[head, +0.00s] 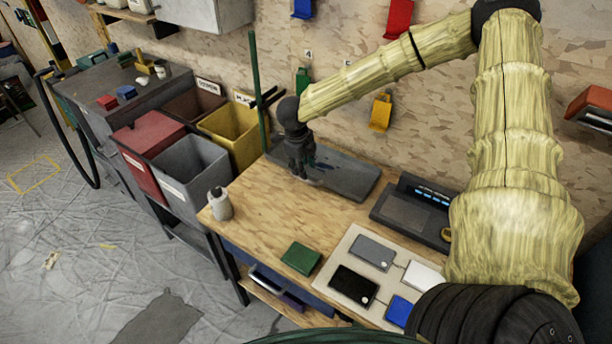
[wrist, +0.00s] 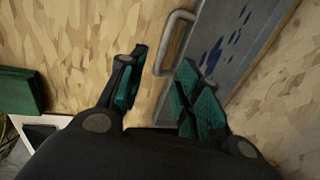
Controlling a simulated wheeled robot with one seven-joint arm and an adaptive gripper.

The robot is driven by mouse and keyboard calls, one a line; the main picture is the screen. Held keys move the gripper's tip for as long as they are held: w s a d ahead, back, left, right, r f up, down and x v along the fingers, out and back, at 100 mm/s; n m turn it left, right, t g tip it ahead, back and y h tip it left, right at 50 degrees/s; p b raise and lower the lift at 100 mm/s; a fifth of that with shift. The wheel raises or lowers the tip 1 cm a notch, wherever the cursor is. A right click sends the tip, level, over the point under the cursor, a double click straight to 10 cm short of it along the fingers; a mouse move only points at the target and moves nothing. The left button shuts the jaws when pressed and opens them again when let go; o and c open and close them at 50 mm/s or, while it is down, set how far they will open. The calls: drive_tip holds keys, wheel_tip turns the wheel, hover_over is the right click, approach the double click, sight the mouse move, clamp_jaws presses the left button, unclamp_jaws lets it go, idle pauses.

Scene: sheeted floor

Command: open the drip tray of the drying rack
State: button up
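The drip tray (head: 345,176) is a flat grey tray with dark blue stains, lying at the back of the wooden table. In the wrist view the grey tray (wrist: 228,50) runs diagonally, with a pale metal bar handle (wrist: 176,40) on its near edge. My gripper (head: 303,176) is over the tray's left end. In the wrist view my gripper (wrist: 163,60) has its teal-padded fingers apart, with the handle showing between and just beyond the tips. I cannot tell whether either finger touches it. A green upright post (head: 256,90) stands behind the table's left end.
A white bottle (head: 220,204) stands at the table's left edge. A green box (head: 301,257), a board with several flat blocks (head: 370,247) and a dark console (head: 410,212) are in front and right. Red, grey and yellow bins (head: 190,176) stand left. The table's middle is clear.

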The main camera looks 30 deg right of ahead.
sight(307, 181)
drive_tip(key=f, duration=0.1)
drive_tip(key=d+f+p, duration=0.1)
drive_tip(key=f, duration=0.1)
drive_tip(key=shift+s+d+f, duration=0.1)
drive_tip(key=shift+f, duration=0.2)
drive_tip(key=shift+w+f, duration=0.2)
drive_tip(key=shift+f, duration=0.65)
drive_tip(key=shift+d+f+p, duration=0.25)
drive_tip(key=shift+f+p, duration=0.05)
drive_tip(key=shift+f, duration=0.25)
drive_tip(key=shift+a+f, duration=0.1)
drive_tip(key=shift+c, duration=0.2)
clamp_jaws()
